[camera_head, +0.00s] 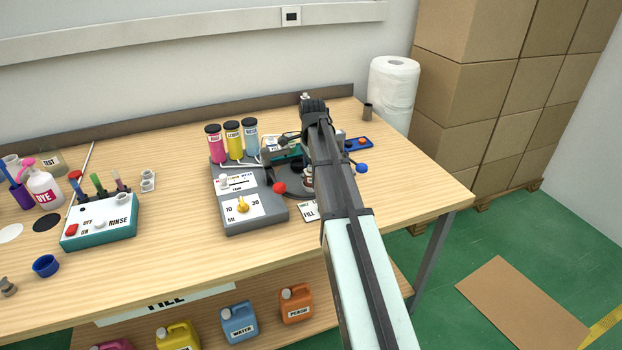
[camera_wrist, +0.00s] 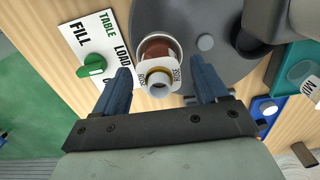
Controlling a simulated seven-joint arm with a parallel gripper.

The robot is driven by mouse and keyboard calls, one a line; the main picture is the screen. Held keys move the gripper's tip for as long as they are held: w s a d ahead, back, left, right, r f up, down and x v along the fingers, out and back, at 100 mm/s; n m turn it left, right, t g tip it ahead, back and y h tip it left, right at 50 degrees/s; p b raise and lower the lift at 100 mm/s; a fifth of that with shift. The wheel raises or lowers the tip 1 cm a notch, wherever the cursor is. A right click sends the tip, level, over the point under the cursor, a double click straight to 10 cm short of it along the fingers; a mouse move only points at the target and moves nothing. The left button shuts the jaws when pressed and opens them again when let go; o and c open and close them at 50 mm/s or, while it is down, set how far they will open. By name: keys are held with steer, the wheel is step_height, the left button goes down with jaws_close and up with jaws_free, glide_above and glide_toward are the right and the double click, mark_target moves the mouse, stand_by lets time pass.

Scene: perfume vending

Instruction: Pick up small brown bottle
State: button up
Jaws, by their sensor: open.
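The small brown bottle (camera_wrist: 155,47) stands on a dark grey round plate (camera_wrist: 205,75) in the wrist view. It has a reddish-brown body, a pale collar with black lettering and a light round top. My gripper (camera_wrist: 163,87) is open, with one dark finger on each side of the bottle's top. I see a gap between the bottle and each finger, and cannot tell the height of the fingertips against it. In the head view my arm covers most of the plate and the gripper.
A grey dispenser (camera_head: 238,187) with pink, yellow and blue jars stands left of my arm. A FILL/LOAD card with a green knob (camera_wrist: 92,66) lies beside the plate. A dark machine part (camera_wrist: 252,42) is close on the right.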

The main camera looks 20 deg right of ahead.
steer(key=c, duration=1.1)
steer(key=shift+r, duration=0.15)
steer(key=shift+c, duration=0.2)
